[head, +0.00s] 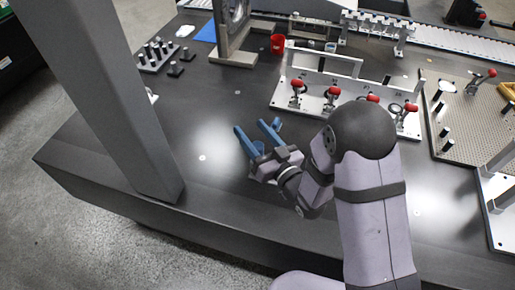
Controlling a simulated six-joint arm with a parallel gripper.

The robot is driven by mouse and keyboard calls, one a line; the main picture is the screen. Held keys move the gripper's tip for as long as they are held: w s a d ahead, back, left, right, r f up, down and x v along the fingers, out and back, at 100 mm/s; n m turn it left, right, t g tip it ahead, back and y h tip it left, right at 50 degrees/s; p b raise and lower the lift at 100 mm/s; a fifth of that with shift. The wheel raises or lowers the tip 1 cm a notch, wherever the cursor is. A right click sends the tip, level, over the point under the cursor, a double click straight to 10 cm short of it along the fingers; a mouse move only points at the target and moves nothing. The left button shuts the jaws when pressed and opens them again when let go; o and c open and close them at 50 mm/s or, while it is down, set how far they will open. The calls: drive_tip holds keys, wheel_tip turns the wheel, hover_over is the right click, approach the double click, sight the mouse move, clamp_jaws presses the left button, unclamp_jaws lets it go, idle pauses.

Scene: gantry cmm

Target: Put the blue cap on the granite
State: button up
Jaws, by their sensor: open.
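The granite (202,185) is the large dark slab that forms the tabletop; its middle and left front are bare. My gripper (251,127) is open over the middle of the granite, its two blue fingers spread and pointing to the far left. A small blue piece (258,147) shows between the fingers, close to the palm. It may be the blue cap, but it is partly hidden and close in colour to the fingers. I cannot tell whether it touches the fingers or rests on the granite.
A white fixture plate with red-handled clamps (332,92) stands behind my gripper. A red cup (277,44), a blue mat (206,32) and a block of dark pins (157,54) are at the back. A grey column (110,95) rises at left.

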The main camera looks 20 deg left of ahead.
drive_tip(key=s+a+f+n+g+h, duration=0.1)
drive_tip(key=a+f+n+g+h, duration=0.15)
drive_tip(key=a+n+g, duration=0.5)
drive_tip(key=w+d+r+n+t+h+b, duration=0.2)
drive_tip(key=w+d+r+n+t+h, duration=0.1)
drive_tip(key=w+d+n+t+h, duration=0.25)
drive_tip(key=s+d+r+n+t+h+b, duration=0.3)
drive_tip(key=s+d+n+t+h+b, duration=0.35)
drive_tip(key=n+b, duration=0.65)
drive_tip(key=s+a+f+n+t+y+b, duration=0.1)
drive_tip(key=s+a+f+n+y+b, duration=0.15)
drive_tip(key=f+n+y+b, duration=0.35)
drive_tip(key=x, duration=0.6)
drive_tip(key=shift+w+d+f+h, duration=0.25)
drive_tip(key=shift+w+f+h, duration=0.15)
drive_tip(key=shift+w+h, duration=0.1)
